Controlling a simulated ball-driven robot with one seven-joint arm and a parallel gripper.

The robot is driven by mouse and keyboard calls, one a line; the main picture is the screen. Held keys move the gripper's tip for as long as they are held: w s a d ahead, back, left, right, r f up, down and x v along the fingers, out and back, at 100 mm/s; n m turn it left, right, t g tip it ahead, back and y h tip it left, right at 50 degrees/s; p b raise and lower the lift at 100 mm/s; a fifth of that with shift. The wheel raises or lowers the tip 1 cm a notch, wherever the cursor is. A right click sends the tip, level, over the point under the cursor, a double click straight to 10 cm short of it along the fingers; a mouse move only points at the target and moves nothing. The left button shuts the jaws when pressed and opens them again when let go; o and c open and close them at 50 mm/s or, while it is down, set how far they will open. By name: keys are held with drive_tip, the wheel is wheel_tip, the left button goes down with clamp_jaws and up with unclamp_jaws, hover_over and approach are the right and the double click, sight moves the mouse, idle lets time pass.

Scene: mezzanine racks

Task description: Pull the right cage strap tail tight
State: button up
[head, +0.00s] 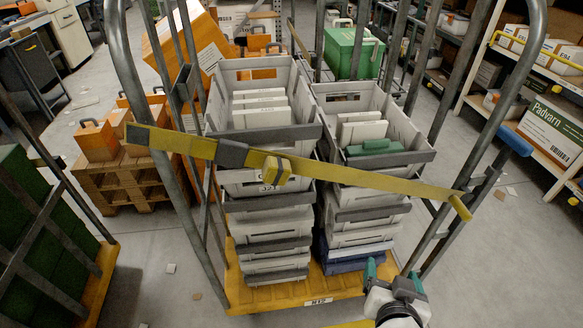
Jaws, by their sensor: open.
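A yellow strap (365,178) runs across the front of the right roll cage (125,45), sloping down from the left post to the right post. A grey buckle (232,153) sits on the strap left of centre. A short, thick yellow strap tail (272,171) hangs just right of the buckle, in front of the left crate stack. Another short yellow end (460,207) hangs at the right post. My gripper (394,275) has teal fingertips spread apart with nothing visible between them. It is at the lower right by the cage's base edge, below the strap and apart from it.
Two stacks of grey crates (262,189) stand on the cage's yellow base (280,297). A left cage (98,268) holds something green. Orange cases on a pallet (115,180) stand behind. Shelves (548,72) line the right. Floor is clear at lower right.

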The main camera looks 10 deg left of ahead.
drive_tip(key=w+a+r+t+y+p, duration=0.15)
drive_tip(key=a+r+t+y, duration=0.25)
drive_tip(key=a+r, duration=0.65)
drive_tip(key=n+t+y, duration=0.1)
drive_tip(key=n+y, duration=0.1)
drive_tip(key=y, duration=0.1)
approach(277, 179)
drive_tip(key=p+x, duration=0.2)
drive_tip(key=x, duration=0.8)
drive_tip(key=shift+w+p, duration=0.15)
drive_tip(key=shift+p, duration=0.2)
drive_tip(key=c, duration=1.4)
drive_tip(key=d+f, duration=0.1)
drive_tip(key=d, duration=0.1)
drive_tip(key=w+d+f+b, duration=0.1)
drive_tip(key=d, duration=0.1)
drive_tip(key=w+d+f, duration=0.1)
drive_tip(key=d, duration=0.2)
drive_tip(key=o, duration=1.4)
drive_tip(key=shift+d, duration=0.1)
